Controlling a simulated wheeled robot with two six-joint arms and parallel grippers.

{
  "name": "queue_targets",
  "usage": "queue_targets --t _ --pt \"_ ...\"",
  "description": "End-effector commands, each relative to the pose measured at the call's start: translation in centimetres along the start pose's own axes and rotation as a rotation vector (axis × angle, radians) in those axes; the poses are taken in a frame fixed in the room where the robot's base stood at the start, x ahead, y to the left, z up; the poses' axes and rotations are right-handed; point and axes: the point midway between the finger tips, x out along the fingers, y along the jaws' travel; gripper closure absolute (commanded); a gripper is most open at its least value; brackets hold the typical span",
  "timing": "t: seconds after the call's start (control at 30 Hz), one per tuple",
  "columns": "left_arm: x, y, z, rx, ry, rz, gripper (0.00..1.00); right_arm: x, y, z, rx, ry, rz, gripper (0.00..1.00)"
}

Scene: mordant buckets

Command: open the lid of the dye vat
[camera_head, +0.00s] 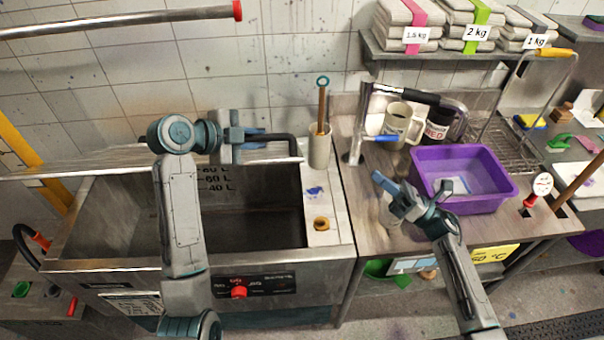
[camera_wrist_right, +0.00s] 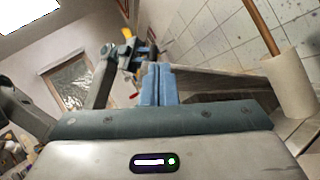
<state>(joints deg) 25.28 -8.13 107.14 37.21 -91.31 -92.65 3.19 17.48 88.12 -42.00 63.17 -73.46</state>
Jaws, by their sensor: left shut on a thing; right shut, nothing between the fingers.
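The steel dye vat (camera_head: 330,258) stands at the left in the head view, with its inside and litre marks in sight. Its lid (camera_head: 100,172) is raised at the back of the opening and shows as a thin edge, so its exact angle is hard to tell. My left gripper (camera_head: 262,137) is shut on the dark lid handle (camera_head: 284,137), above the back of the vat. My right gripper (camera_head: 380,181) is shut and empty over the counter, right of the vat and left of the purple basin. Its closed blue fingers (camera_wrist_right: 157,84) show in the right wrist view.
A cup with a wooden-handled tool (camera_head: 320,150) stands on the vat's right ledge. A tap (camera_head: 358,135), a mug (camera_head: 398,125) and a purple basin (camera_head: 462,165) crowd the counter. A shelf of folded cloth (camera_head: 410,25) hangs above.

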Motion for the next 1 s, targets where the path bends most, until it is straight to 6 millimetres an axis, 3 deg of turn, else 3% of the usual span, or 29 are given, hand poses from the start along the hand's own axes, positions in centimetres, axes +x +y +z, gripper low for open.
queue_targets --t 0.03,0.2,0.4,0.67,1.0 --pt "0.0 0.0 0.0 0.000 0.000 -0.001 1.00 0.7 0.6 -2.3 0.043 -0.015 0.029 1.00" --pt "0.0 -0.1 0.0 0.000 0.000 -0.001 1.00 2.1 2.3 -8.5 0.164 -0.056 0.071 1.00" --pt "0.0 -0.1 0.0 0.000 0.000 -0.001 1.00 3.0 3.5 -12.6 0.249 -0.093 0.081 1.00" --pt "0.0 -0.1 0.0 0.000 0.000 -0.001 1.00 5.1 4.0 -13.3 0.267 -0.103 0.085 1.00" --pt "0.0 -0.1 0.0 0.001 0.000 -0.002 1.00 12.1 4.5 -12.4 0.266 -0.105 0.086 1.00"
